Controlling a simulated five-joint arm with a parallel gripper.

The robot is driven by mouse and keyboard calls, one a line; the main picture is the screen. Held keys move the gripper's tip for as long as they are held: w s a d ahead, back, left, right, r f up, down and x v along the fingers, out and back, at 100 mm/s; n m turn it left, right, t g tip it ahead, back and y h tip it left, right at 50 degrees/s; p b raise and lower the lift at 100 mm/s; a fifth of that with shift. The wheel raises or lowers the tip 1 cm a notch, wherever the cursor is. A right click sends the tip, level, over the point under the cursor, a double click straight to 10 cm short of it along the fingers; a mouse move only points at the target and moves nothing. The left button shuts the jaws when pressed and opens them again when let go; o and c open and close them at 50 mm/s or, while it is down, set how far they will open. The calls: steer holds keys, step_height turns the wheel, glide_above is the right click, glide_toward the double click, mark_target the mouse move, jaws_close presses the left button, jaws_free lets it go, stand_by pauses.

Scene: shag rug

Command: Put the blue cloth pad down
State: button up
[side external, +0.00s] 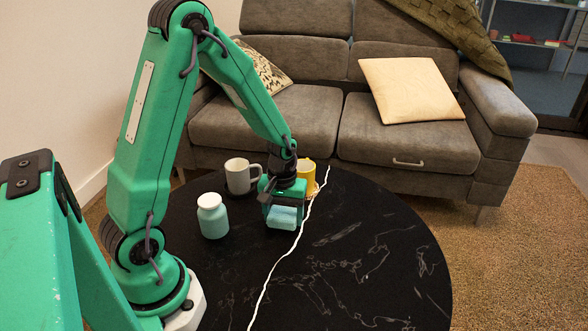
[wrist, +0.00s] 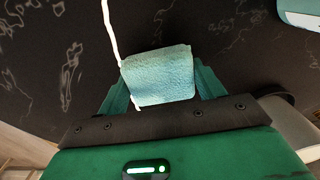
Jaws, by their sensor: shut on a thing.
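The blue cloth pad (side external: 284,217) is a small light blue block with a fuzzy surface. My gripper (side external: 283,208) is shut on it, pointing down, low over the black round table. In the wrist view the pad (wrist: 158,76) sits between the two green fingers of my gripper (wrist: 155,90). Whether the pad's underside touches the table cannot be told.
A white-lidded, pale blue jar (side external: 212,216) stands left of my gripper. The black table (side external: 370,255) has free room at the right and front. A sofa (side external: 310,110) stands behind.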

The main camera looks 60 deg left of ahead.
mark_target(283, 213)
steer(key=shift+f, duration=0.25)
steer(key=shift+f, duration=0.1)
steer(key=o, duration=0.9)
steer(key=shift+o, duration=0.2)
step_height(283, 213, up, 12)
stand_by(0.4)
steer(key=shift+r, duration=0.2)
stand_by(0.3)
